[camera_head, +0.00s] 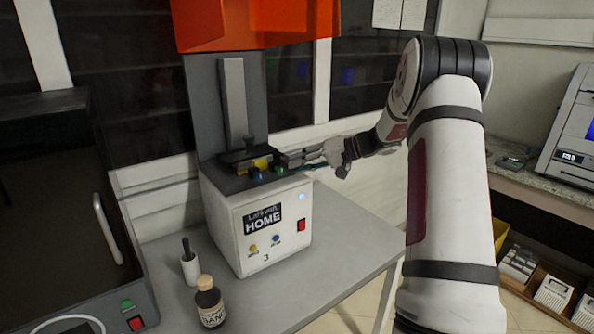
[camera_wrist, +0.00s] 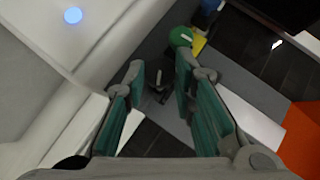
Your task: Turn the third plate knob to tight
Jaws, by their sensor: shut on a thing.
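The white machine (camera_head: 237,240) marked HOME stands on the grey table. On its dark top, under the upright column, are a blue knob (camera_head: 256,175), a green knob (camera_head: 280,171) and a yellow part (camera_head: 262,163). My gripper (camera_head: 287,159) reaches in level from the right at the plate's right side. In the wrist view its green-padded fingers (camera_wrist: 160,75) stand either side of a small dark knob (camera_wrist: 158,89), closed on it. The green knob (camera_wrist: 181,37) shows just beyond the right finger. The knob's tight or loose marking cannot be read.
A brown bottle (camera_head: 209,303) and a white cup with a black handle (camera_head: 190,265) stand left of the machine. A large dark appliance (camera_head: 65,220) fills the left. An orange part (camera_head: 255,25) hangs above. The table's right front is clear.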

